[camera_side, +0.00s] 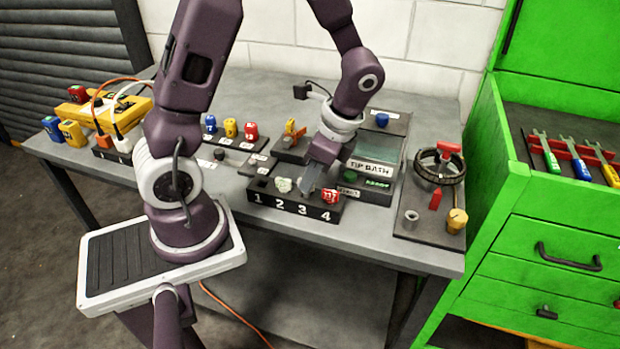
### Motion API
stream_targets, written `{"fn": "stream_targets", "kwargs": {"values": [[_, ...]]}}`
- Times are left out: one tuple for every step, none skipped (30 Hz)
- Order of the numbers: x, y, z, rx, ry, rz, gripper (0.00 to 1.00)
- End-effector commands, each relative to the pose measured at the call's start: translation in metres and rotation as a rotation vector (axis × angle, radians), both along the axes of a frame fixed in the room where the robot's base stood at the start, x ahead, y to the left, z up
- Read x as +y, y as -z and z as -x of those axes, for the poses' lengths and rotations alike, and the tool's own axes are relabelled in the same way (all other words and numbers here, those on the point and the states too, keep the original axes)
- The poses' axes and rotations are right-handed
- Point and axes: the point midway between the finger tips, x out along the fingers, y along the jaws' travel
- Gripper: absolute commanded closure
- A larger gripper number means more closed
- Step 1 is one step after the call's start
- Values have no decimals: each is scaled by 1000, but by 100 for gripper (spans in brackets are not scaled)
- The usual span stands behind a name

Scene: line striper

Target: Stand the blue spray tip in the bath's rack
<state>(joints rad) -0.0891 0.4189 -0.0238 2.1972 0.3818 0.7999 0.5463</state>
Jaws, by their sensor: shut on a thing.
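My gripper (307,188) points down into the black rack numbered 1 to 4 (290,207), over about slot 3. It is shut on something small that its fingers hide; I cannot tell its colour. A red piece (331,196) stands right of the fingers near slot 4, and a whitish piece (283,185) sits left of them. The tip bath (375,167), a labelled box with a greenish top, stands just behind and right of my gripper. A blue piece (209,123) stands beside a yellow and a red one at the back left. I cannot tell which blue piece is the spray tip.
A blue knob (381,119) sits behind the bath. A board with a handwheel (440,165) is at the right. A green cabinet (550,235) borders the bench at right. Some bench top left of the numbered rack is clear.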

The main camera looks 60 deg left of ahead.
Motion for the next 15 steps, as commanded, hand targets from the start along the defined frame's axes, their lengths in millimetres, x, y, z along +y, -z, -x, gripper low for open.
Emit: {"fn": "stream_targets", "kwargs": {"values": [[0,-3,0,-2,-1,0,100],[0,-4,-1,-3,-1,0,100],[0,-7,-1,-2,-2,0,100],[0,-9,-1,-3,-1,-1,100],[0,-11,-1,-3,-1,0,100],[0,-14,-1,-3,0,0,100],[0,-16,-1,-2,0,-1,100],[1,-18,-1,-2,0,-1,100],[0,-20,-1,-4,-1,-1,100],[0,-22,-1,-4,-1,-1,100],[0,-24,-1,-3,-1,0,100],[0,-27,-1,-2,-2,0,100],[0,-29,-1,-3,-1,0,100],[0,-31,-1,-3,0,0,100],[0,-33,-1,-2,-1,0,100]]}}
